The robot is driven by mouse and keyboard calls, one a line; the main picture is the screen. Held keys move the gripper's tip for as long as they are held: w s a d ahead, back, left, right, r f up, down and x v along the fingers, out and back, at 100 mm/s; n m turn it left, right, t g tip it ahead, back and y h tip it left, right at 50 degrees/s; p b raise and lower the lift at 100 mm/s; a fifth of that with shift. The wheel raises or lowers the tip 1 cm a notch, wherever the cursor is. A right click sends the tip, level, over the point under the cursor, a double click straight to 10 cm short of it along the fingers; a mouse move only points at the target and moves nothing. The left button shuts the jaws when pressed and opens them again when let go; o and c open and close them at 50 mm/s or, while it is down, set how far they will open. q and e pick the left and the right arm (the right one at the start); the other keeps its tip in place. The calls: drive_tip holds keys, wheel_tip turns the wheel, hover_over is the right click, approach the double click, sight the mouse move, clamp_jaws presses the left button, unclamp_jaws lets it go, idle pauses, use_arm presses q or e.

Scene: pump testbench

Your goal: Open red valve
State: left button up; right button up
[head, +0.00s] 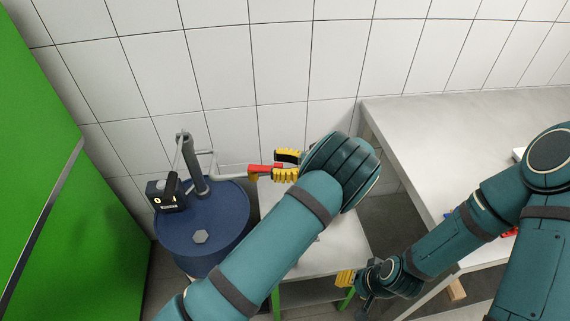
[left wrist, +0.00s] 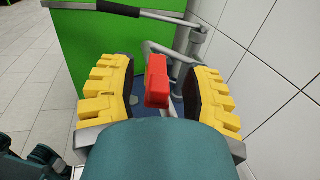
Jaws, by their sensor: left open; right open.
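The red valve (head: 262,169) is a red handle at the end of a grey pipe that comes from the blue drum (head: 228,228) in the head view. In the left wrist view the red valve handle (left wrist: 157,82) stands between the two yellow fingers of my left gripper (left wrist: 158,98), with gaps on both sides. In the head view my left gripper (head: 287,166) is open at the handle, and its arm hides part of the bench below. My right gripper (head: 352,290) is low at the right, away from the valve; its fingers are partly hidden.
A black control box (head: 168,197) and a grey pump pipe (head: 192,165) stand on the drum. A green panel (head: 60,150) is at the left. A white table (head: 470,130) is at the right. The tiled wall (head: 240,60) is close behind the valve.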

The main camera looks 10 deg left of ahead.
use_arm(q)
drive_tip(key=w+d, duration=0.1)
drive_tip(key=d, duration=1)
drive_tip(key=shift+w+d, duration=0.25)
drive_tip(key=shift+d, duration=0.15)
